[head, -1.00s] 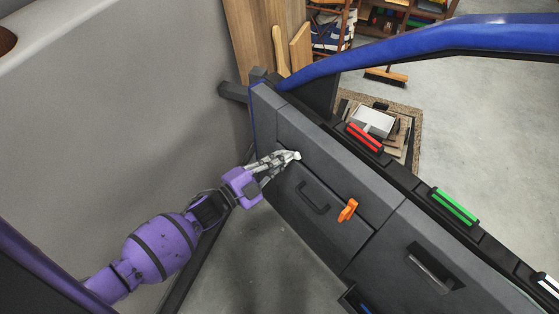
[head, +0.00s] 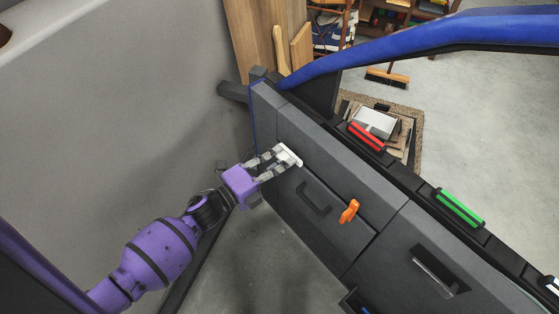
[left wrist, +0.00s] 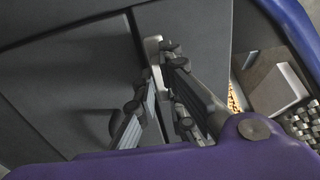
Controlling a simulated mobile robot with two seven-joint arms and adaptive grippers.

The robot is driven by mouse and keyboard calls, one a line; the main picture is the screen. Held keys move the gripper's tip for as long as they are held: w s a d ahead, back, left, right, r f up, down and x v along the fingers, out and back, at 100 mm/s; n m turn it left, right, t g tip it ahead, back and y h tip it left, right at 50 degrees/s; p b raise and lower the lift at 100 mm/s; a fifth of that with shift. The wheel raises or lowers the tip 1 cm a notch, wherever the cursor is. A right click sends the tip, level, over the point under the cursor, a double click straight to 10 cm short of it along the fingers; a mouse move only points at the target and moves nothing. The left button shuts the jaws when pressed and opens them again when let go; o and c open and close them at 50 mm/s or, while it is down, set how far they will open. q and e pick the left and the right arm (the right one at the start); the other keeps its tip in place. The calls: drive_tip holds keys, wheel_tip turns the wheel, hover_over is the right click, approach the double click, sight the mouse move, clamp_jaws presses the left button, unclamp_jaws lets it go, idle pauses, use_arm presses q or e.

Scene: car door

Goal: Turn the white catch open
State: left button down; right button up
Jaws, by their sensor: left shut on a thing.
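The white catch (head: 291,154) sits on the upper left of the grey car door (head: 330,160), above a dark pull handle. In the head view it lies slanted, from upper left to lower right. My left gripper (head: 280,160) reaches it from the left and is shut on it. In the left wrist view the catch (left wrist: 152,48) shows as a pale bar between the gripper's fingers (left wrist: 150,85), its lower part hidden by them. My right gripper is not in view.
An orange catch (head: 349,211) sits to the right of the dark pull handle (head: 314,198). A red piece (head: 366,137) and a green piece (head: 459,207) lie along the door's top ledge. A blue frame bar (head: 420,40) arches above. A grey wall fills the left.

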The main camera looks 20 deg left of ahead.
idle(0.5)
use_arm(q)
drive_tip(key=c, duration=1.8)
unclamp_jaws()
drive_tip(key=shift+c, duration=0.2)
drive_tip(key=shift+s, duration=0.1)
drive_tip(key=v, duration=1.2)
